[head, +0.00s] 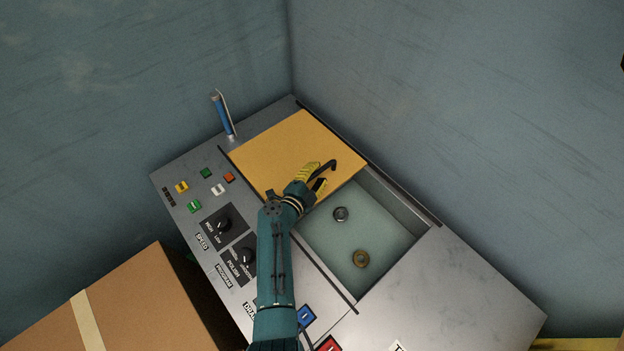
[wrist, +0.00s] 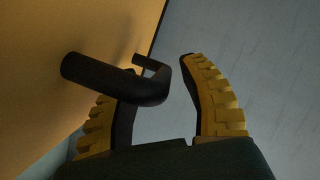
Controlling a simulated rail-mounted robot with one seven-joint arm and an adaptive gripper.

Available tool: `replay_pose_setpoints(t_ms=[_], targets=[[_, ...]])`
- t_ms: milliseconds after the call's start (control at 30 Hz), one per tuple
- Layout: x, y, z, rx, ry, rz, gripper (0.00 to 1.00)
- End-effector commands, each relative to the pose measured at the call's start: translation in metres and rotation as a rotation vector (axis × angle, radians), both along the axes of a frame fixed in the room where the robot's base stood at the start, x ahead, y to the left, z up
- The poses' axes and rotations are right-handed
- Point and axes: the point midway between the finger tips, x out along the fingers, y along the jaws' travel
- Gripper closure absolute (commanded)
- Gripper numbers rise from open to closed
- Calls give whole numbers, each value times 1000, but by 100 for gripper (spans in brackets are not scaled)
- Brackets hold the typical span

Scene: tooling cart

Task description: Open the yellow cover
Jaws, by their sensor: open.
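The yellow cover (head: 275,150) is a flat sliding panel over the back part of a recess in the cart top, and the front part of the recess is uncovered. A black bar handle (head: 331,165) stands on the cover near its front edge. My gripper (head: 322,176) is at the handle. In the wrist view the handle (wrist: 140,88) reaches in between the two yellow-padded fingers of my gripper (wrist: 165,85), nearer the left finger. The fingers are apart. I cannot tell whether the left finger touches the handle. The cover (wrist: 60,40) also fills the upper left there.
Buttons and dials (head: 226,223) line the left panel. A blue-handled tool (head: 223,115) stands at the back left. A cardboard box (head: 145,310) is front left; walls stand behind.

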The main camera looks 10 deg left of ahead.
Motion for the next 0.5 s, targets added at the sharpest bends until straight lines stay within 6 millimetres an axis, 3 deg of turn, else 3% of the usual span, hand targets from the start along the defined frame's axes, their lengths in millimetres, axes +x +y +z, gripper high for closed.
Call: replay_pose_setpoints(t_ms=[267,500], targets=[[-26,11,4,0,1,2,57],[-64,27,13,0,2,3,57]])
